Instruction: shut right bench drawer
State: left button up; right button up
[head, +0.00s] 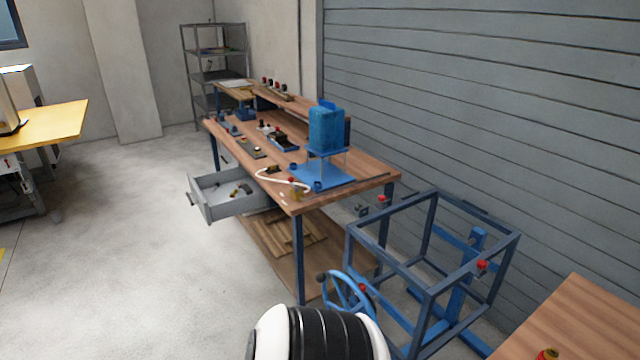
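The wooden workbench (362,172) with blue legs stands in the middle of the view. A grey drawer (220,211) is pulled far out from under its near part, toward the left. Facing the bench's drawer side, this is the right one. Small items (240,190) lie inside it; I cannot tell what they are. Neither of my grippers shows in the head view. Only a white and black part of mine is at the bottom edge.
The concrete floor (130,260) left of the open drawer is clear. A blue frame cart (392,252) with a blue handwheel (345,292) stands in front of the bench's near end. A yellow-topped table (60,122) is at the left, another wooden top (575,325) at the lower right.

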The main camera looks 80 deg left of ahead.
aim_at(218, 205)
jog(key=u, duration=3.5)
jog(key=i+z, duration=0.1)
jog(key=i, duration=1.1)
